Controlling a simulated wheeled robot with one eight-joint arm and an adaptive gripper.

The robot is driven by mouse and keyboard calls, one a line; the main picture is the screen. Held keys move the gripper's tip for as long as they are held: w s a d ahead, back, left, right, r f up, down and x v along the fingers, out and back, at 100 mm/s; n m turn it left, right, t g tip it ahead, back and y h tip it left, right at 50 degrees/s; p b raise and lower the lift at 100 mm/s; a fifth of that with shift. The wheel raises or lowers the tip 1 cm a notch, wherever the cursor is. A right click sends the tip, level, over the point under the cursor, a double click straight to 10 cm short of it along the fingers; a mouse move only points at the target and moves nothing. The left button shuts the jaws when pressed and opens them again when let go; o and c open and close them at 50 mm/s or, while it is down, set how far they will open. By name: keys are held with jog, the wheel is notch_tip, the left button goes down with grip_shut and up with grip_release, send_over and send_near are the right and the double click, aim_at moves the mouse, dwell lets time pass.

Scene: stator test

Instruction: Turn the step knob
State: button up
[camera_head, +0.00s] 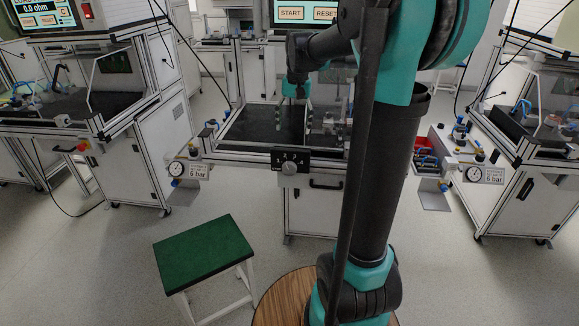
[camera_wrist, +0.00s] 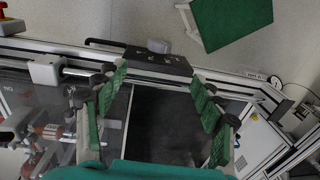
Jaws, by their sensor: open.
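The step knob (camera_head: 289,168) is a round grey knob on a small black panel (camera_head: 308,154) with white number marks, at the front edge of the middle test bench. In the wrist view the knob (camera_wrist: 158,46) shows as a light grey shape at the top centre, beyond the black panel (camera_wrist: 150,64), which appears upside down. My gripper (camera_head: 293,118) is above the bench's dark work surface, behind the knob panel. In the wrist view my gripper (camera_wrist: 158,80) is open, its green-padded fingers wide apart with nothing between them. The gripper does not touch the knob.
A green-topped stool (camera_head: 205,252) stands in front of the bench, left of centre. Pressure gauges (camera_head: 176,169) sit on brackets at either side. A red button (camera_wrist: 8,22) and clamp hardware (camera_wrist: 50,70) are at the left in the wrist view.

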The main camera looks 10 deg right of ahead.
aim_at(295, 165)
jog(key=f, duration=1.1)
jog(key=a+f, duration=0.1)
jog(key=f, duration=0.4)
jog(key=shift+w+f, duration=0.15)
jog(key=shift+w, duration=0.05)
jog(key=shift+c, duration=0.2)
jog(key=c, duration=1.1)
jog(key=shift+y, duration=0.4)
jog(key=y, duration=0.1)
jog(key=t+y, duration=0.1)
jog(key=y, duration=0.1)
jog(key=shift+s+d+f+t+y, duration=0.1)
jog(key=shift+d+t+y, duration=0.2)
jog(key=shift+d, duration=0.05)
jog(key=shift+d+f+t+y, duration=0.15)
jog(key=shift+t+y, duration=0.45)
jog(key=shift+y, duration=1.4)
jog(key=shift+s, duration=0.1)
